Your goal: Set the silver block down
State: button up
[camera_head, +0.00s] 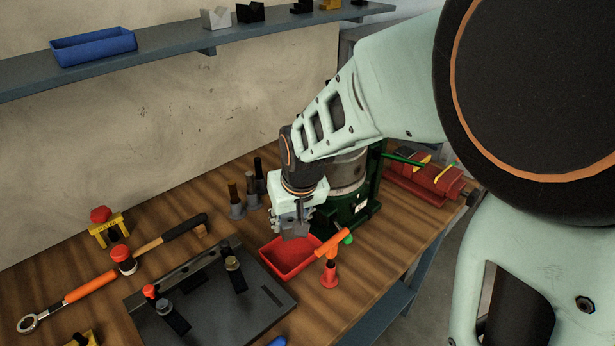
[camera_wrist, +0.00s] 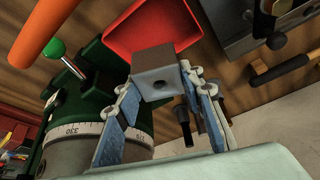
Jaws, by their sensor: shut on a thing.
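In the wrist view the block (camera_wrist: 157,68) sits between the blue-padded fingers (camera_wrist: 160,82). The gripper hangs over the workbench by the back edge of the red bin (camera_head: 289,271). The bin also shows in the wrist view (camera_wrist: 127,38), just beyond the block. The block appears raised above the bench, but its exact height is hard to tell.
A green machine (camera_head: 351,213) stands close behind and right of my gripper. An orange-handled tool (camera_head: 331,246) stands at the bin's right. A dark fixture plate (camera_head: 225,309) lies front left. Several tool holders (camera_head: 237,202) stand at the back. The wall shelf (camera_head: 170,52) is above.

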notch_tip(320, 180, down, 8)
jog(key=shift+s+r, duration=0.1)
dwell(0.4)
jog(key=shift+f+b, duration=0.2)
jog(key=shift+b, duration=0.1)
jog(key=o, duration=1.3)
jog(key=shift+o, duration=0.2)
jog(key=shift+s+r, duration=0.1)
jog(key=shift+r, duration=0.45)
jog(key=p+v, duration=0.1)
jog(key=v, duration=1)
jog(key=shift+d+r, duration=0.1)
jog(key=shift+r, duration=0.05)
